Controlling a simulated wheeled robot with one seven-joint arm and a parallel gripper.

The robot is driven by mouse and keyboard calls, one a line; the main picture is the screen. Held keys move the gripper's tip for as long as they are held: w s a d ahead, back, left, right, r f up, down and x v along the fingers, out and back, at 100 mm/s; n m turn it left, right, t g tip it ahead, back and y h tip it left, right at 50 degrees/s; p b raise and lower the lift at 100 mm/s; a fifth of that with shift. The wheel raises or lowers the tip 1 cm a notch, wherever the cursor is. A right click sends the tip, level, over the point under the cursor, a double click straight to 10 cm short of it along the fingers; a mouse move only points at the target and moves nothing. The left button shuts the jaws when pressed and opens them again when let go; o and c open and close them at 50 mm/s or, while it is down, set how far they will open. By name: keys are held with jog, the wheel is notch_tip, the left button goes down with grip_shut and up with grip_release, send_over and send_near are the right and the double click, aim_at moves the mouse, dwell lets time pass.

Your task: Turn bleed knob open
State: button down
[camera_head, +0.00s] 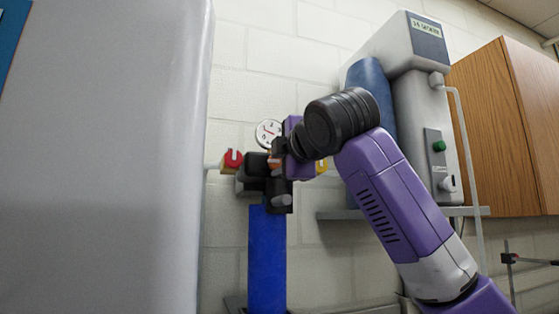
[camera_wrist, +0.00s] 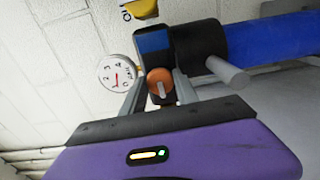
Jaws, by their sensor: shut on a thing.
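An orange knob (camera_wrist: 160,83) with a pale pointer line sits on the dark valve block in the wrist view. I take it to be the bleed knob. My gripper (camera_wrist: 160,92) has its two grey fingers on either side of this knob and is shut on it. In the head view my gripper (camera_head: 279,160) reaches the valve block from the right, and only a bit of orange shows there. A round white gauge (camera_wrist: 118,75) is beside the block; it also shows in the head view (camera_head: 268,132).
A red knob (camera_head: 232,159) is left of the block and a yellow knob (camera_head: 321,166) right of it. A blue cylinder (camera_head: 266,258) stands below. A grey panel (camera_head: 105,160) fills the left. A shelf (camera_head: 345,214) and wooden cabinet (camera_head: 510,125) are at right.

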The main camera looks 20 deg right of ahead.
jog(key=c, duration=0.9)
grip_release()
jog(key=shift+c, duration=0.2)
jog(key=s+b, duration=0.2)
jog(key=s, duration=0.6)
jog(key=shift+w, duration=0.1)
